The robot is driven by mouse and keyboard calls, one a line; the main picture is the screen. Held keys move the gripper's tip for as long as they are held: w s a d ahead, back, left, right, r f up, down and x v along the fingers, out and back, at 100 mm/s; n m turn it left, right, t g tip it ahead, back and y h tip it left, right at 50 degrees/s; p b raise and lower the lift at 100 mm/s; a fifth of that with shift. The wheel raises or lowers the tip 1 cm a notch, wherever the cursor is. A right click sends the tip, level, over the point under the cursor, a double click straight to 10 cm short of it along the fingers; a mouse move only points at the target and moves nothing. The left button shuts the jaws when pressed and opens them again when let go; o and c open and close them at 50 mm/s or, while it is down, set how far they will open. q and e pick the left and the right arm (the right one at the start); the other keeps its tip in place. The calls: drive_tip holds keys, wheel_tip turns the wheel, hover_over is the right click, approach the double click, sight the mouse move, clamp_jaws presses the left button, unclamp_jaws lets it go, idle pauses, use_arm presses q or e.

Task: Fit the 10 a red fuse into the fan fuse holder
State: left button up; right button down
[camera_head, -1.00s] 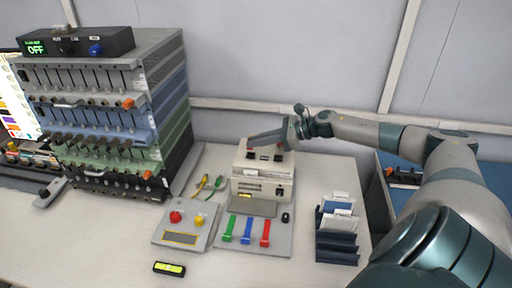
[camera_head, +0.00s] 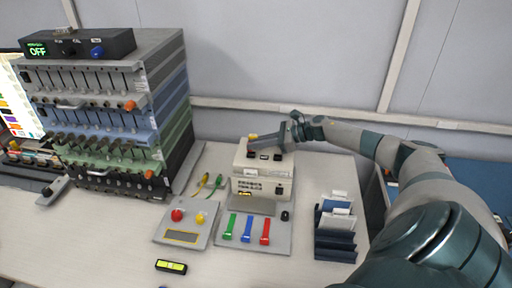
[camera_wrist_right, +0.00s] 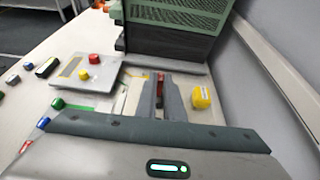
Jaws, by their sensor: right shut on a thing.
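In the head view my right gripper (camera_head: 262,143) is over the top of a white box-shaped unit (camera_head: 263,170), which has dark sockets (camera_head: 265,156) on top. In the right wrist view the two grey fingers (camera_wrist_right: 162,98) are close together with a small red piece (camera_wrist_right: 160,84), apparently the red fuse, between them. The fingers hide most of it, and I cannot tell whether it touches a socket. A yellow part (camera_wrist_right: 202,97) stands beside the fingers; it also shows behind them in the head view (camera_head: 252,136). I cannot read which holder is the fan one. My left gripper is out of view.
A tall rack (camera_head: 105,110) of modules stands at the left. A dark card holder (camera_head: 335,245) stands to the right. A small yellow-green display (camera_head: 171,266) lies in front.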

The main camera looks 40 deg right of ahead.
drive_tip(key=shift+f+p, duration=0.35)
drive_tip(key=shift+f, duration=0.55)
drive_tip(key=shift+s+a+f, duration=0.1)
drive_tip(key=shift+s+f, duration=0.15)
drive_tip(key=shift+f, duration=0.1)
drive_tip(key=c, duration=1.9)
unclamp_jaws()
drive_tip(key=shift+w+f, duration=0.1)
drive_tip(key=shift+o, duration=0.2)
drive_tip(key=shift+w, duration=0.1)
drive_tip(key=shift+b+v, duration=0.4)
drive_tip(key=shift+v, duration=0.5)
drive_tip(key=b+v, duration=0.2)
drive_tip(key=v, duration=0.6)
drive_tip(key=shift+d+b, duration=0.2)
drive_tip(key=shift+b, duration=0.2)
drive_tip(key=shift+v, duration=1.1)
drive_tip(key=shift+o, duration=0.5)
drive_tip(key=shift+a, duration=0.1)
